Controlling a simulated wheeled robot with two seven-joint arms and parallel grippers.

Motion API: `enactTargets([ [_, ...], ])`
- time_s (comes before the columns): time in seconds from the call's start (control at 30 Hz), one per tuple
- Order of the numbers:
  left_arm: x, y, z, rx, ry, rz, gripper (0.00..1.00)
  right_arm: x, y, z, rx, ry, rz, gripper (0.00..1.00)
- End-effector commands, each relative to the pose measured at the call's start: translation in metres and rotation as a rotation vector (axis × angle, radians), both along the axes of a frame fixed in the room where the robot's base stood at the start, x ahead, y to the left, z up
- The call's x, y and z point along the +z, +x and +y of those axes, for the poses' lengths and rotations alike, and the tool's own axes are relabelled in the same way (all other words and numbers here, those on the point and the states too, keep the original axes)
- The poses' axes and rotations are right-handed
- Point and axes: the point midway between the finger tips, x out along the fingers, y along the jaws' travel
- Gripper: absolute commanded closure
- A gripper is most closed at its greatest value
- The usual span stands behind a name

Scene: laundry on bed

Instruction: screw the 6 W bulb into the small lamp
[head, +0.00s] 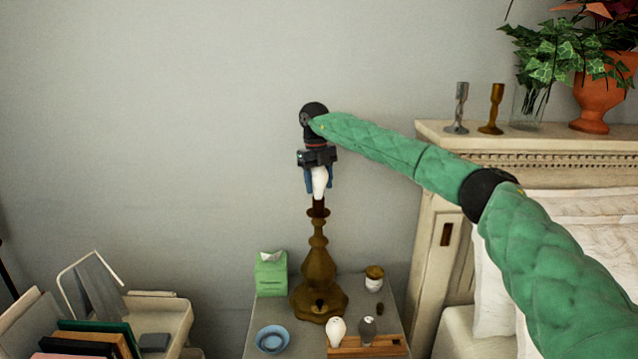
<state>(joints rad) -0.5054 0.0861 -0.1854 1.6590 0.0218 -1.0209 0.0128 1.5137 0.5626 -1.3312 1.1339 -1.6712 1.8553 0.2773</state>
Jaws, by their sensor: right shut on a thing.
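The small lamp (318,262) stands upright on the bedside table (296,339), a brown turned base with a dark socket (318,207) at its top. My right gripper (319,187) points straight down above the lamp and is shut on a white bulb (320,182). The bulb's lower end is right at the socket; I cannot tell how far it sits inside. No wattage mark can be read on it. On a wooden holder (368,348) in front of the lamp are a white bulb (336,328) and a grey bulb (368,328). My left gripper is not in view.
A green tissue box (271,275), a blue bowl (272,339) and a small jar (374,279) surround the lamp base. The bed headboard (435,190) rises at right, with candlesticks and plants on top. A book cart (165,318) stands at left. The wall space left of the lamp is free.

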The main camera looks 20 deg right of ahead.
Motion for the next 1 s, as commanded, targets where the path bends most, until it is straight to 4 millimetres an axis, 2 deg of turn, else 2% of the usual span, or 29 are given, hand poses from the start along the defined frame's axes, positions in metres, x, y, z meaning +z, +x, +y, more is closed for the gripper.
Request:
enactTargets([
  [0.23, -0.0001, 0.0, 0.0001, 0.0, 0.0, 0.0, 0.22, -0.0005, -0.0001, 0.0002, -0.033, 0.0, 0.0, 0.7],
  [0.53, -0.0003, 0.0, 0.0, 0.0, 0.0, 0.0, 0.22, -0.0011, -0.0003, 0.001, -0.274, 0.0, 0.001, 0.7],
  [1.0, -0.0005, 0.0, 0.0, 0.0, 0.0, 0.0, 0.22, -0.0013, -0.0003, 0.0013, -0.354, 0.0, 0.001, 0.7],
])
